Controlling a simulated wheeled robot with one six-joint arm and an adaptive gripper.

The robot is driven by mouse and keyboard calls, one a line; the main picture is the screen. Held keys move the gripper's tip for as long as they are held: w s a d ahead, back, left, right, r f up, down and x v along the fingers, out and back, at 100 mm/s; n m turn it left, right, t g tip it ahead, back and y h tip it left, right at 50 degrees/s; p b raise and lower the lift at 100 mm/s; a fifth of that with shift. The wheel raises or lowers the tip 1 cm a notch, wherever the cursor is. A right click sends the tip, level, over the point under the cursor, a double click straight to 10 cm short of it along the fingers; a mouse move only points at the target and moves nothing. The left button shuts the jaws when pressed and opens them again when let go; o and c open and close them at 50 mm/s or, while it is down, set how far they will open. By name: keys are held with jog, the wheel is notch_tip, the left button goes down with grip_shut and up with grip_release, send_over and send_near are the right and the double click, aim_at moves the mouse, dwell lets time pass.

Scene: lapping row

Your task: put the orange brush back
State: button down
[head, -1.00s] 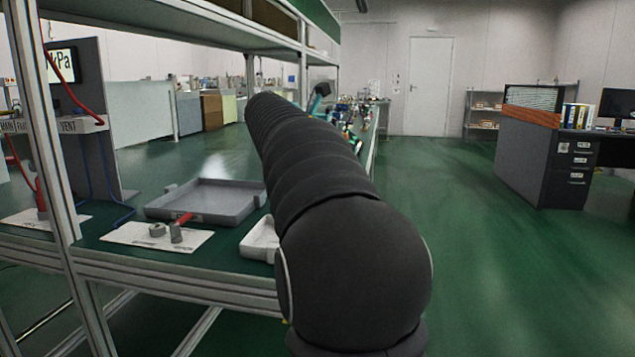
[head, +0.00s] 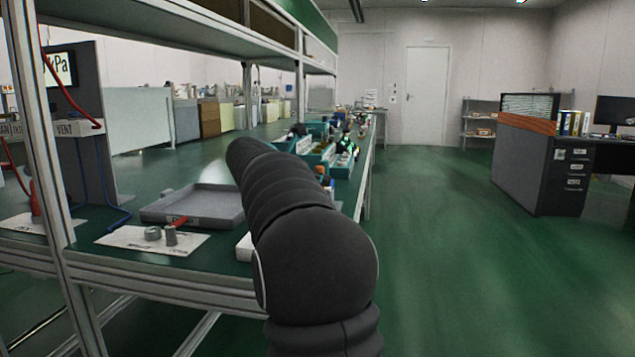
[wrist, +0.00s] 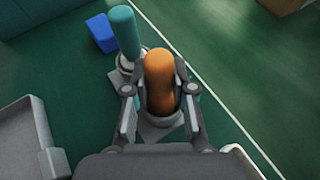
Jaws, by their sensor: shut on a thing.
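In the wrist view an orange brush handle (wrist: 158,78) stands between the fingers of my gripper (wrist: 160,108), which is shut on it. In the head view my own dark arm hides the gripper and the orange brush.
A blue block (wrist: 102,33) lies beside the teal handle. In the head view a grey tray (head: 168,218) and a white card (head: 125,240) with small metal parts lie on the bench. Teal bins (head: 345,165) stand farther along it.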

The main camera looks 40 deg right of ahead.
dwell(0.3)
jog(key=c, duration=1)
grip_release()
jog(key=shift+r, duration=0.15)
jog(key=p+v, duration=0.1)
jog(key=v, duration=1.1)
